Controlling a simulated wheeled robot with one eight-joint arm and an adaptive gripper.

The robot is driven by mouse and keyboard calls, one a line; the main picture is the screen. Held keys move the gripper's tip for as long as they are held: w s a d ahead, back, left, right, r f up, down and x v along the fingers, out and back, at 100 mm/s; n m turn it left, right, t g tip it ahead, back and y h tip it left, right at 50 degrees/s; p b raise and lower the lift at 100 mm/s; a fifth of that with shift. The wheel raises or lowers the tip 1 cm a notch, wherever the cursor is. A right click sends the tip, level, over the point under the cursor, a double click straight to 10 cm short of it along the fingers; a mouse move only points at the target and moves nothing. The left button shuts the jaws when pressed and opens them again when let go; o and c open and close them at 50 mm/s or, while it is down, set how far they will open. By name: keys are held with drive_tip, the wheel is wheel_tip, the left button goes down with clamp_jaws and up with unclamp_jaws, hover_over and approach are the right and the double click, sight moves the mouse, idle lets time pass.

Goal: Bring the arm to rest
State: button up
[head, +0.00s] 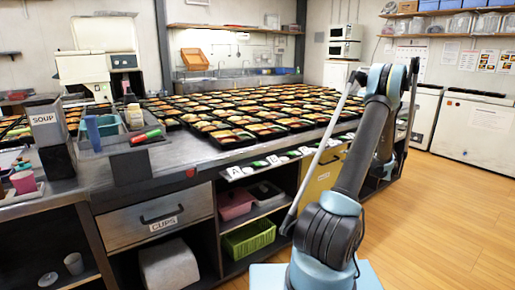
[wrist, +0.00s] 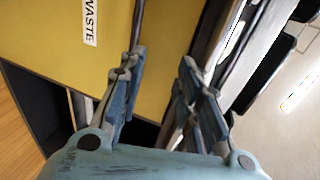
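My gripper (wrist: 160,62) shows in the wrist view with its two blue-grey fingers apart and nothing between them. It points toward a yellow panel (wrist: 50,60) with a label reading WASTE (wrist: 90,22). In the head view my arm rises from the bottom, bends at the top right and comes down behind itself, in front of the counter's right end. My gripper cannot be made out clearly there. The yellow panel (head: 318,183) also shows in the head view, partly behind my arm. I cannot tell the gap between fingertips and panel.
The counter (head: 120,178) carries many filled bento trays (head: 250,112). A drawer marked CUPS (head: 165,219) and open shelves with a green basket (head: 250,238) and pink bin (head: 236,203) are below. White chest units (head: 470,125) stand at the right wall. Wooden floor (head: 450,220) at right is clear.

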drive_tip(key=s+a+r+g, duration=0.1)
drive_tip(key=a+r, duration=0.5)
drive_tip(key=s+a+r+n+g+h, duration=0.1)
drive_tip(key=s+a+r+n+g, duration=0.25)
drive_tip(key=s+a, duration=0.65)
drive_tip(key=s+a+r+n+g+h, duration=0.15)
drive_tip(key=s+a+r, duration=0.35)
drive_tip(key=s+a, duration=0.5)
drive_tip(key=s+a+f+n+g+h, duration=0.15)
drive_tip(key=s+a, duration=0.25)
drive_tip(key=s, duration=0.4)
drive_tip(key=s+a+f+n+g, duration=0.1)
drive_tip(key=s+a+n+g, duration=0.1)
drive_tip(key=s+a, duration=0.45)
drive_tip(key=s+d+f+n+h, duration=0.1)
drive_tip(key=s+f, duration=0.2)
drive_tip(key=s, duration=0.6)
drive_tip(key=s+d+f+n+g+h, duration=0.1)
drive_tip(key=s+f, duration=0.3)
drive_tip(key=s, duration=0.5)
drive_tip(key=shift+d+n+h, duration=0.5)
drive_tip(key=shift+n+h, duration=0.2)
drive_tip(key=shift+n, duration=0.05)
drive_tip(key=shift+f, duration=0.1)
